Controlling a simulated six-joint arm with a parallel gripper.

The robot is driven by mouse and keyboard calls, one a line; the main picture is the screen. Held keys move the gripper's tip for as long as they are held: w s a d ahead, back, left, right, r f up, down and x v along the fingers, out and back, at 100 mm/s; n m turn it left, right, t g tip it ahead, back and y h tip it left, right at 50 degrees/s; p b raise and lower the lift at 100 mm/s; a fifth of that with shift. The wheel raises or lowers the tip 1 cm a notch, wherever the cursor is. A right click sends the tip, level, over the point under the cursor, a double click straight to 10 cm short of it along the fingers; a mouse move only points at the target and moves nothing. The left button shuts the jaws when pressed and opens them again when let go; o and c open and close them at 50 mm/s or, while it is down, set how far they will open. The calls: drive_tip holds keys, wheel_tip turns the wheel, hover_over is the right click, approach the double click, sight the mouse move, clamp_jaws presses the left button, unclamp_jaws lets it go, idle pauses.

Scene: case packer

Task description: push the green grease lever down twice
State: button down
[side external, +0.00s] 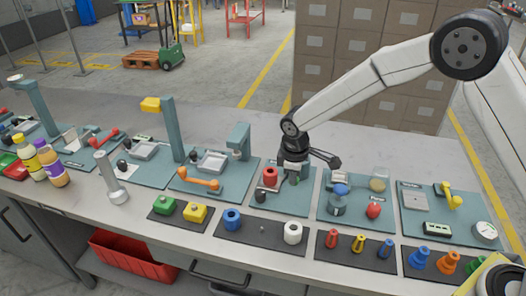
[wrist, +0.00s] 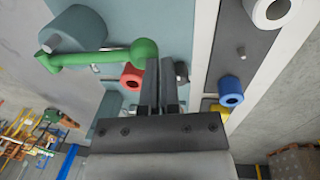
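The green grease lever (wrist: 95,58) shows in the wrist view as a green bar with a round green knob at its right end, beside a grey-teal cylinder. In the side external view it is mostly hidden by my gripper; only a small green patch shows. My gripper (wrist: 160,62) is shut and empty, its two fingers close together, with the tips right beside the knob. I cannot tell whether they touch it. In the side external view my gripper (side external: 292,178) is low over the teal station plate, next to a red cylinder (side external: 270,176).
A dark mat in front holds a blue ring (side external: 232,219) and a white ring (side external: 293,232). A teal post (side external: 239,140) stands left of my gripper. An orange lever (side external: 200,182) lies further left, and a jar station with a red knob (side external: 373,210) is to the right.

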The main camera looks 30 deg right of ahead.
wheel_tip(320, 180, up, 11)
drive_tip(key=s+a, duration=0.2)
drive_tip(key=shift+s+a+r, duration=0.2)
drive_tip(key=shift+s+a, duration=0.15)
drive_tip(key=shift+a, duration=0.05)
drive_tip(key=shift+a, duration=0.15)
idle(2.4)
